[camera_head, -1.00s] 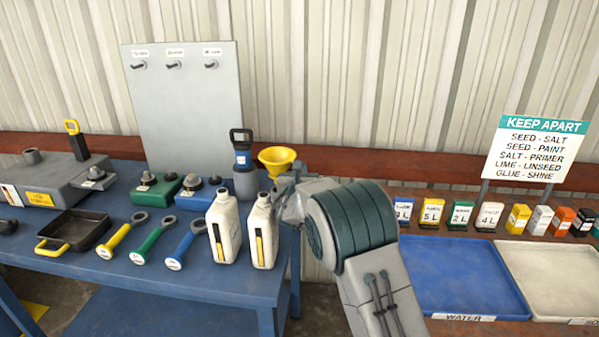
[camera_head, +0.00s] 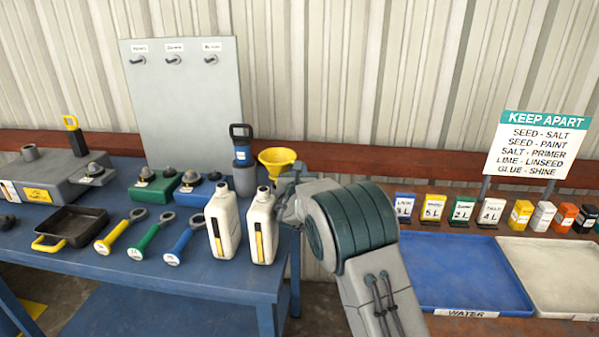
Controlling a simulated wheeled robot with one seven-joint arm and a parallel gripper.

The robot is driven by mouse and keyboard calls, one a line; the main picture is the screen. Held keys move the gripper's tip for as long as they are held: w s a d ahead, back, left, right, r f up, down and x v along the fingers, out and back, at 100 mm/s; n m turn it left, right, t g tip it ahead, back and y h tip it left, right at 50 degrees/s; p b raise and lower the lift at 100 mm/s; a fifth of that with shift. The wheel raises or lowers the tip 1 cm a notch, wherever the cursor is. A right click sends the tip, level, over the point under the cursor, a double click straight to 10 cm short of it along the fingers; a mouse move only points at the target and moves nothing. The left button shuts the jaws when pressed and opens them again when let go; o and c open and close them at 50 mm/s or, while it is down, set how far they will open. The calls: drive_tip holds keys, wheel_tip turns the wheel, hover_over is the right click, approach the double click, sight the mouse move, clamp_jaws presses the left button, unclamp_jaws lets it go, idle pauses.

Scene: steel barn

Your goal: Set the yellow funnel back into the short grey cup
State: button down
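The yellow funnel (camera_head: 277,158) is upright with its wide mouth up, at the right end of the blue table (camera_head: 190,277). My gripper (camera_head: 286,178) is at the funnel's right side, seen from behind. Its fingertips are mostly hidden, so I cannot tell whether they are closed on the funnel. A grey cup (camera_head: 245,182) stands just left of the funnel and has a blue tool with a black handle (camera_head: 241,143) in it. I cannot tell whether another grey cup is below the funnel.
Two white jugs (camera_head: 222,226) (camera_head: 261,228) stand in front of the funnel. Three handled tools (camera_head: 120,231), a black tray (camera_head: 76,231) and green and blue boxes (camera_head: 157,188) lie to the left. A blue tray (camera_head: 470,314) and several small containers (camera_head: 433,207) are on the right.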

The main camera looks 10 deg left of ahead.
drive_tip(key=shift+f+b, duration=1.7)
drive_tip(key=shift+f, duration=0.05)
drive_tip(key=c, duration=1.4)
unclamp_jaws()
